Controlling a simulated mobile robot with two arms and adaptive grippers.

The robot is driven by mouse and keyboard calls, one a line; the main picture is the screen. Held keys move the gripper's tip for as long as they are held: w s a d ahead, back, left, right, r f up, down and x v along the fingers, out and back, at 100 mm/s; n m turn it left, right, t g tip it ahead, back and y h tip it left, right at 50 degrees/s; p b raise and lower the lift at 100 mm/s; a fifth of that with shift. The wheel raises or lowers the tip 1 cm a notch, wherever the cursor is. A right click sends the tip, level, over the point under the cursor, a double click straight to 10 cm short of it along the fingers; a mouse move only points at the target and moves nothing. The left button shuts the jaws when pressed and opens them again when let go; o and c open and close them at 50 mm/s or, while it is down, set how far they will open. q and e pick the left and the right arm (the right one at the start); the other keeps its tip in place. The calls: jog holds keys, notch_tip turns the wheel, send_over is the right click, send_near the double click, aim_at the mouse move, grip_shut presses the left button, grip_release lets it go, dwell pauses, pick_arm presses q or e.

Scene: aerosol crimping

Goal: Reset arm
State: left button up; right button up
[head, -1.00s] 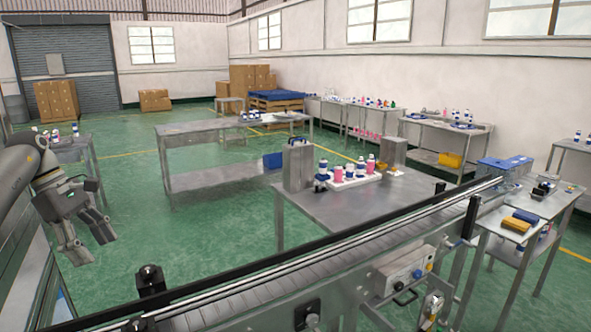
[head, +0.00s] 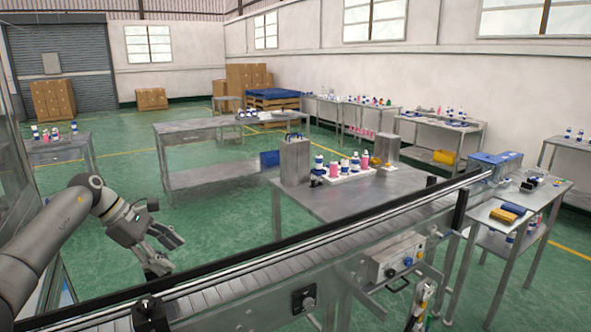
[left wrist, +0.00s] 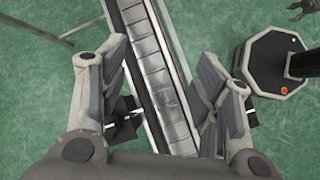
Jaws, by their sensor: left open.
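My left gripper (head: 168,254) is at the lower left of the head view, over the near left end of the conveyor (head: 262,270). Its fingers are apart with nothing between them. In the left wrist view, the two open fingers of the left gripper (left wrist: 165,105) stand either side of the conveyor belt (left wrist: 150,62), which lies below. A small dark gripper-like shape, seemingly my right gripper (left wrist: 303,9), shows at the top right corner of that view, cut off by the edge. The right arm does not show in the head view.
A steel table (head: 340,200) behind the conveyor holds pink and blue-capped bottles (head: 365,160) and metal boxes. A control box (head: 398,262) sits on the conveyor's near side. A side table (head: 497,217) with blue and yellow items stands right. Green floor is open at left.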

pick_arm(q)
jog(key=d+f+n+t+h, duration=0.2)
jog(key=d+n+t+h, duration=0.75)
jog(key=d+n, duration=1.15)
jog(key=s+a+f+n+t+y, duration=0.1)
jog(key=s+a+f+n+y, duration=0.3)
jog(key=s+f+n+y, duration=0.55)
jog(key=s+a+f+n+t+y, duration=0.1)
jog(key=s+a+f+n+y, duration=0.5)
jog(key=n, duration=0.7)
jog(key=s+f+n+g, duration=0.3)
jog(key=s, duration=0.6)
jog(key=s+a+f+n+g, duration=0.1)
jog(key=s+f+n+g, duration=0.2)
jog(key=s, duration=0.6)
jog(key=s+f+n+g, duration=0.2)
jog(key=s+n+g, duration=0.15)
jog(key=s, duration=0.55)
notch_tip(320, 180, down, 27)
jog(key=s+g, duration=0.2)
jog(key=s+a+f+m+g, duration=0.1)
jog(key=s+a+f, duration=0.2)
jog(key=s+f, duration=1.2)
jog(key=shift+s+f+y, duration=0.15)
jog(key=shift+s+y, duration=0.25)
jog(key=shift+s, duration=0.2)
